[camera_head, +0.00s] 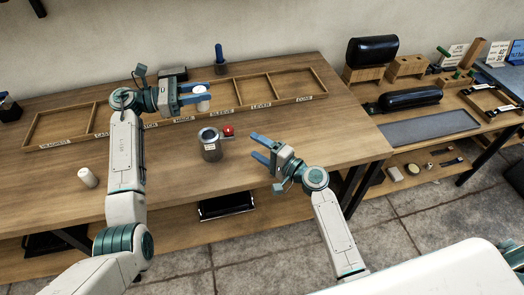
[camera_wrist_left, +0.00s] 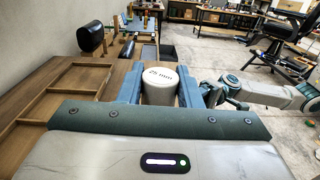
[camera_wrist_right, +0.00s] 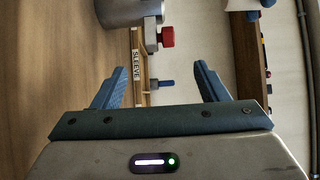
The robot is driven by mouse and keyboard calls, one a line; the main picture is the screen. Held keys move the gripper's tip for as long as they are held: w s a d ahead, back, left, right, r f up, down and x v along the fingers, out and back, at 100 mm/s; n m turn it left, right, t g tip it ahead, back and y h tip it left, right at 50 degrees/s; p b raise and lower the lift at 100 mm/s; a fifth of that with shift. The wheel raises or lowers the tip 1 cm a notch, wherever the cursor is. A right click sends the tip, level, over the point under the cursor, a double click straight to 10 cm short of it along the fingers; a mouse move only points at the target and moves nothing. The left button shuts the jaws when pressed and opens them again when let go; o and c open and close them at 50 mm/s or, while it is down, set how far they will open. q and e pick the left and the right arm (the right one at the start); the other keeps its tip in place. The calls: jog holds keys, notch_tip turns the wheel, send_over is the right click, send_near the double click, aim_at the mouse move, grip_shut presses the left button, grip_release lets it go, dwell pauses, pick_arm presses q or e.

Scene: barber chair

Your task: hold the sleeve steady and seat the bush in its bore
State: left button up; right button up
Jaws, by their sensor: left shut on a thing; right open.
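The sleeve (camera_head: 211,151) is a grey metal cylinder with an open bore, standing upright on the bench with a red knob (camera_head: 228,131) on its right side. It is partly cut off at the top of the right wrist view (camera_wrist_right: 122,10). My left gripper (camera_head: 207,93) is shut on a pale cylinder (camera_head: 202,104), which looks like the bush, behind the sleeve and near the tray. In the left wrist view its top reads "25 mm" (camera_wrist_left: 160,78). My right gripper (camera_head: 256,148) is open and empty, to the right of the sleeve, its fingers pointing towards it without touching.
A labelled wooden tray (camera_head: 335,97) with several compartments runs along the back. A white cylinder (camera_head: 88,177) stands at the bench's front left. A blue-handled peg (camera_head: 220,58) stands behind the tray. Bench space around the sleeve is clear. A side bench (camera_head: 460,128) stands right.

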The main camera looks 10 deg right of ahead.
aim_at(207, 131)
jog(key=x, duration=1.1)
jog(key=shift+s, duration=0.1)
jog(key=c, duration=1.3)
pick_arm(q)
jog(key=f+n+t, duration=0.2)
jog(key=f+t, duration=0.1)
jog(key=shift+d+n+t, duration=0.25)
jog(key=shift+n+t, duration=0.15)
jog(key=f+n+t, duration=0.1)
jog(key=n+t+y, duration=0.1)
jog(key=t, duration=0.1)
jog(key=shift+s+a+f, duration=0.1)
jog(key=shift+a+f, duration=0.2)
jog(key=shift+f, duration=0.1)
jog(key=shift+t, duration=0.3)
notch_tip(207, 131, down, 10)
jog(key=shift+r, duration=0.15)
